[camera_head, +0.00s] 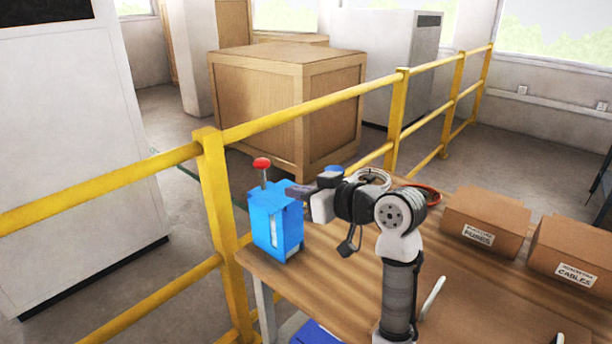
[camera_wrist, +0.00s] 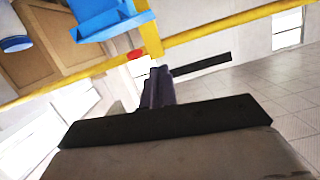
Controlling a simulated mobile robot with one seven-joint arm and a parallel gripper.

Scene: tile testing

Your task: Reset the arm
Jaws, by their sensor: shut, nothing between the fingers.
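My gripper (camera_head: 297,191) is at the end of my arm, above the left back part of the wooden table (camera_head: 340,262). It points left, toward a blue box-like device (camera_head: 272,225) with a red knob on a stem (camera_head: 262,165). In the wrist view, my gripper's fingers (camera_wrist: 158,88) are together with nothing held. The blue device (camera_wrist: 105,18) and the red knob (camera_wrist: 136,55) also show there, beyond the fingertips. From the head view I cannot tell whether the fingers touch the device.
Coiled cables (camera_head: 424,191) lie behind my arm. A yellow railing (camera_head: 214,190) runs behind and left of the table. A large wooden crate (camera_head: 285,105) stands beyond it.

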